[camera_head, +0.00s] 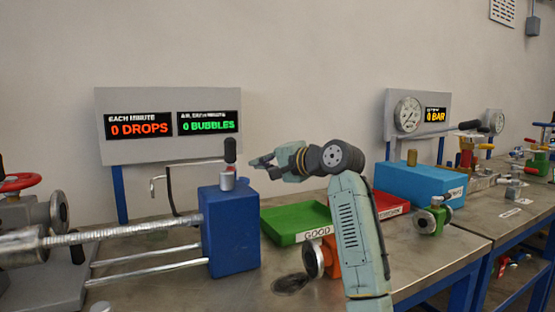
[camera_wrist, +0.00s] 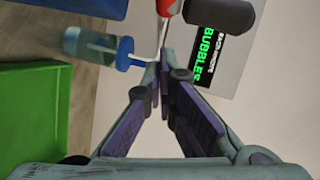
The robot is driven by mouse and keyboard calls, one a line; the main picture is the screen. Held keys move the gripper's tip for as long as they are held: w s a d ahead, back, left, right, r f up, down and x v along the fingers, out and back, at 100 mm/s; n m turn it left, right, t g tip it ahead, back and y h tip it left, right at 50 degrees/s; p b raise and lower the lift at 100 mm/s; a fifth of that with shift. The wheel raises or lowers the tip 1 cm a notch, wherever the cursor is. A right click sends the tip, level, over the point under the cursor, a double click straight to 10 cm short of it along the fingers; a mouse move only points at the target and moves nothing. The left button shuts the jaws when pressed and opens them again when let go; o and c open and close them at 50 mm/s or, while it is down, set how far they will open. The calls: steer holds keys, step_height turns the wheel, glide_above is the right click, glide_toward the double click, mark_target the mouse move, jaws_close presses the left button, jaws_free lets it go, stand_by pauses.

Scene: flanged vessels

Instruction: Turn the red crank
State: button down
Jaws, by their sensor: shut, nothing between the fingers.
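A small red part (camera_head: 228,168) with an upright black grip (camera_head: 230,150) stands on a grey post on top of the blue block (camera_head: 230,230). It looks like the red crank. In the wrist view the red part (camera_wrist: 168,6) and black grip (camera_wrist: 218,16) show at the top edge, just beyond the fingertips. My gripper (camera_head: 261,166) is just right of the black grip, pointing left at it, and appears apart from it. In the wrist view its fingers (camera_wrist: 166,72) meet at the tips with nothing between them. The crank's base is cut off in the wrist view.
A red handwheel (camera_head: 20,182) and a long threaded rod (camera_head: 130,231) are at the left. A bent thin pipe (camera_head: 170,190) stands behind the blue block. A green tray (camera_head: 288,222) and a blue box (camera_head: 420,184) lie right. Displays (camera_head: 170,125) hang behind.

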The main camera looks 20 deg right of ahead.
steer(key=shift+w+a+f, duration=0.2)
steer(key=shift+w+a, duration=0.05)
steer(key=shift+a, duration=0.45)
steer(key=shift+w+a+f, duration=0.2)
steer(key=shift+w+a, duration=0.05)
steer(key=shift+a, duration=0.45)
steer(key=shift+w+r+p, duration=0.2)
steer(key=shift+p, duration=0.8)
steer(key=shift+w+a+f+p, duration=0.1)
steer(key=shift+w+a+p, duration=0.05)
steer(key=shift+p, duration=0.65)
